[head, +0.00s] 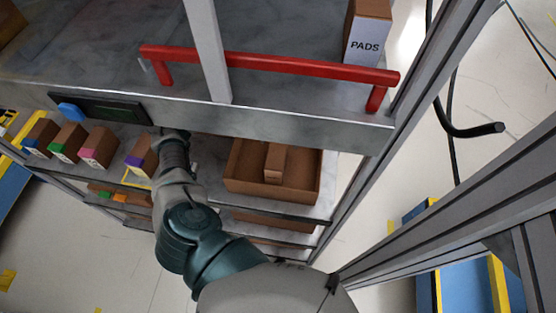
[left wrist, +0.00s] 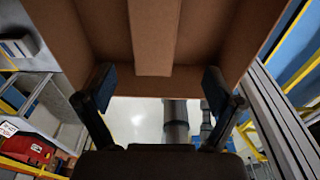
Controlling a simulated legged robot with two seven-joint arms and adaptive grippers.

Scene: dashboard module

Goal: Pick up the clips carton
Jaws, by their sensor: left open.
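No label reading clips can be read in either view. A plain brown carton (head: 275,162) stands in an open brown tray (head: 240,186) on the shelf under the grey beam. In the left wrist view a narrow brown carton (left wrist: 154,40) lies between brown walls (left wrist: 210,30), which look like this tray. My right gripper is not seen.
Cartons with blue, green, pink and purple (head: 142,154) markings stand left of the arm. A red handle bar (head: 270,64) crosses above the beam (head: 270,120). A PADS carton (head: 367,35) stands on top. A grey upright post (head: 410,90) rises at the right.

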